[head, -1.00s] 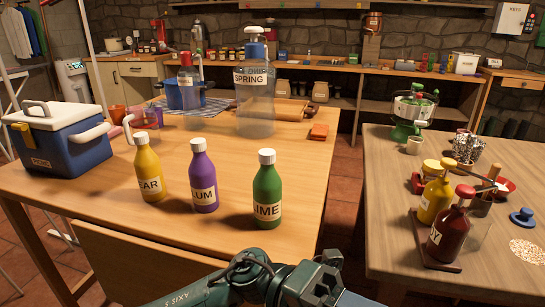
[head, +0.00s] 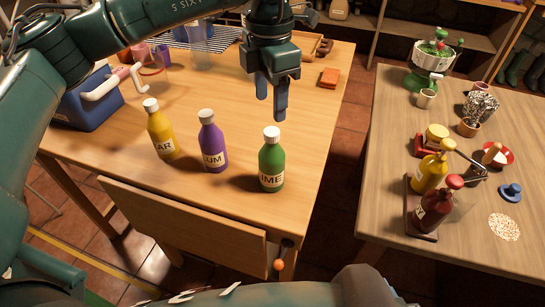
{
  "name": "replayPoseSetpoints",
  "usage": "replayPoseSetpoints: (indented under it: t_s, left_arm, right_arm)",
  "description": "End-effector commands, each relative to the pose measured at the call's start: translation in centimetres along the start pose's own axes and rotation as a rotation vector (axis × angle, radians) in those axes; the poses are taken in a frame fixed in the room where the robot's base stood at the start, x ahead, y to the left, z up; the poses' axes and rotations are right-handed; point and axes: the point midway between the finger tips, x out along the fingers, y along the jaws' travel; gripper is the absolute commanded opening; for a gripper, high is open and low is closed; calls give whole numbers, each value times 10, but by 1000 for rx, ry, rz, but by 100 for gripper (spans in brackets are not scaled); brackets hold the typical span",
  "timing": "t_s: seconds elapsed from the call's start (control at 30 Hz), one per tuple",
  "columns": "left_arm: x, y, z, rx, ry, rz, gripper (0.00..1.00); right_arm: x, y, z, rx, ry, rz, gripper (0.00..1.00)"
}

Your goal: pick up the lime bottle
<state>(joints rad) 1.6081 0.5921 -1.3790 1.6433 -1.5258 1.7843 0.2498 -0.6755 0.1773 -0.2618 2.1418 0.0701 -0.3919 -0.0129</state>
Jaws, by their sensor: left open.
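The lime bottle (head: 271,163) is green with a white cap and a label reading "IME" on its visible side. It stands upright near the front right of the wooden table (head: 235,205). My left gripper (head: 271,102) hangs above and a little beyond it, fingers pointing down. It is open and empty, apart from the bottle. My right gripper does not show in the head view.
A purple bottle (head: 212,145) stands just left of the lime bottle, and a yellow bottle (head: 160,132) farther left. A blue cooler (head: 88,103) is at the table's left. An orange block (head: 329,77) lies behind right. The second table (head: 375,180) is across a gap.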

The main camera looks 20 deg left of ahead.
Motion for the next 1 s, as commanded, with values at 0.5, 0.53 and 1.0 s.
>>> replayPoseSetpoints:
  t_s: [0.5,0.53,1.0]
  left_arm:
    - [63,2,3,1,1,-4,55]
    - [67,3,4,1,1,-5,55]
    - [100,5,6,2,-3,-3,55]
  right_arm:
    - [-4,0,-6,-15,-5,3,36]
    - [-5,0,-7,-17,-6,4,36]
    - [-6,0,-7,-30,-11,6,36]
